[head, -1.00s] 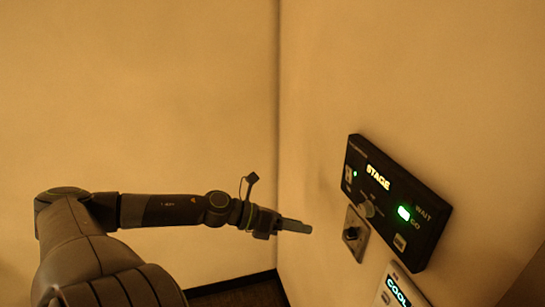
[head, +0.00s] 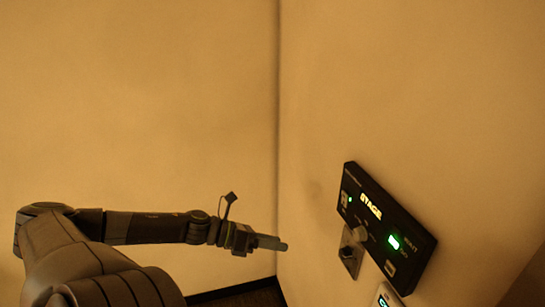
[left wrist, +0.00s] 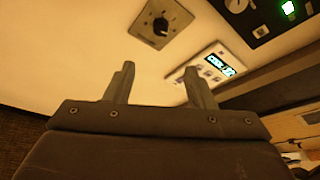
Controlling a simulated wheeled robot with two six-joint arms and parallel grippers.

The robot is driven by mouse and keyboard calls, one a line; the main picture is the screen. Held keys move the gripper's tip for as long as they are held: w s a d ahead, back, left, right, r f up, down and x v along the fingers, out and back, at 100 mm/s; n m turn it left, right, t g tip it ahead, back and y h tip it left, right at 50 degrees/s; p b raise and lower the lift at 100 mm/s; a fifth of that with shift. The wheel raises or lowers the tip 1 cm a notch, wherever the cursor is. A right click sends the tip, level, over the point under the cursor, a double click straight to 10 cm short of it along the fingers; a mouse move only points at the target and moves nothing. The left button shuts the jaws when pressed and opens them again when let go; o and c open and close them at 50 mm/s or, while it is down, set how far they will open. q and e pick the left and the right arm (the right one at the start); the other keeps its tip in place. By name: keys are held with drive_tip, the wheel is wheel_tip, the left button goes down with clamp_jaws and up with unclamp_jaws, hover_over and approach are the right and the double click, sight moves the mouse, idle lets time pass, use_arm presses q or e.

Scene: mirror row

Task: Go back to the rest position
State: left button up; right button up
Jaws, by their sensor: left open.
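My left gripper (head: 282,246) reaches in from the left in the head view, level in front of the right-hand wall and apart from it. In the left wrist view its two fingers (left wrist: 157,85) stand apart with nothing between them. The black STAGE panel (head: 386,226) is on the right-hand wall, to the right of the gripper, with a green light lit beside the WAIT and GO labels. A small plate with a black knob (head: 350,250) is on the wall below the panel. My right gripper is in neither view.
A white unit with a lit display (head: 388,297) is at the bottom edge; its display and buttons show in the left wrist view (left wrist: 212,70). The two walls meet in a corner behind the gripper. The left wall (head: 140,100) is bare.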

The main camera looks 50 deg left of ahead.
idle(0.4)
